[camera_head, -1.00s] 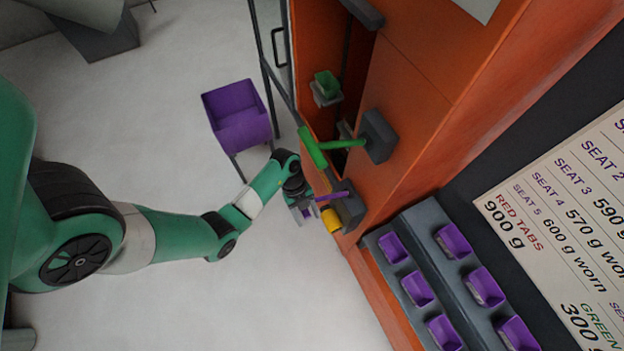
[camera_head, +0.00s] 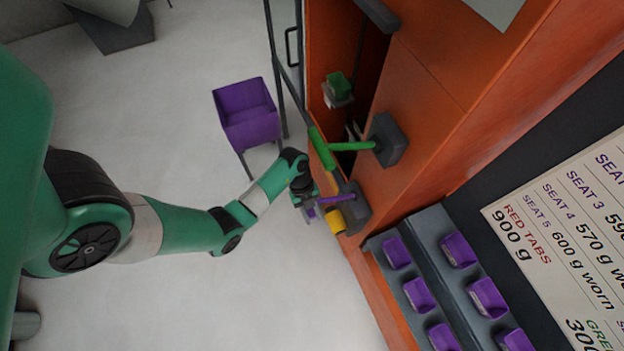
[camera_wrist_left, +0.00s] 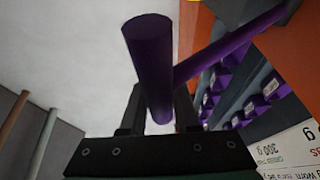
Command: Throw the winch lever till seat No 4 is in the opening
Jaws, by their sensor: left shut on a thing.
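A purple lever (camera_head: 337,198) sticks out from a dark block (camera_head: 355,208) low on the orange housing. My left gripper (camera_head: 307,202) is at its outer end. In the left wrist view a thick purple handle (camera_wrist_left: 150,55) stands between the fingers, and they are shut on it. A green lever (camera_head: 322,148) on a second dark block (camera_head: 387,140) is farther up, apart from the gripper. A green bucket (camera_head: 340,85) sits on a grey seat in the tall opening (camera_head: 368,75). I cannot read a seat number there. My right gripper is out of view.
A purple bin (camera_head: 247,118) on legs stands left of the housing (camera_head: 425,75). A yellow part (camera_head: 336,221) is close beside the gripper. A grey rack (camera_head: 412,237) holds several purple buckets. A board (camera_head: 560,235) lists seats and weights. The pale floor at left is open.

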